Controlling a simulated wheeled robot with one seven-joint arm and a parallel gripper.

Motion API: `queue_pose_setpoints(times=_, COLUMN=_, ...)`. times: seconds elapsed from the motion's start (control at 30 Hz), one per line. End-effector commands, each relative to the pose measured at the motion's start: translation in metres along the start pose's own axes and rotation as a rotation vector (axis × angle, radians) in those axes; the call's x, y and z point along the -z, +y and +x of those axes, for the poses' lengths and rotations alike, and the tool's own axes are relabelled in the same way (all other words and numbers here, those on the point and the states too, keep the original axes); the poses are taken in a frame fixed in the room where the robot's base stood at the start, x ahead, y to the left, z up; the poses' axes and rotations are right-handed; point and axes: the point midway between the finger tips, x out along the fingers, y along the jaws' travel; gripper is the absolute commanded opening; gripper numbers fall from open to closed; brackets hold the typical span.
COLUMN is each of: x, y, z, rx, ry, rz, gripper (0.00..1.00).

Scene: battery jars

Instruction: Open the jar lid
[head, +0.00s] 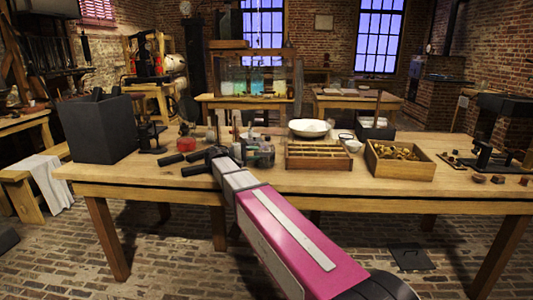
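A small clear glass jar (266,153) with a greenish tint stands on the wooden workbench (330,181), just right of my gripper. Its top is small and dark, and I cannot tell whether a lid is on it. My gripper (213,155) is dark and sits low over the front part of the bench, at the end of my pink and white arm. Its fingers are too small and dark to read, and no held thing can be made out. Larger glass jars with coloured liquid, including a blue one (257,86), stand on the back table.
Black rods (170,160) lie left of my gripper, near a red round item (187,144). A dark box (97,130) stands at the left. A slotted wooden rack (318,163), white bowl (310,128) and filled wooden tray (399,173) are to the right.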

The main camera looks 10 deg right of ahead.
Motion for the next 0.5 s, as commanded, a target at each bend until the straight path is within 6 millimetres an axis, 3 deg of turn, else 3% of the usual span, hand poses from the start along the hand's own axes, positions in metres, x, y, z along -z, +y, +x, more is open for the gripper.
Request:
queue_pose_setpoints(times=0.2, x=-0.001, y=0.000, z=0.037, rx=0.000, ry=-0.002, rz=0.000, gripper=0.32)
queue_pose_setpoints(times=0.5, x=0.000, y=0.000, z=0.057, rx=0.000, ry=0.000, rz=0.000, gripper=0.32)
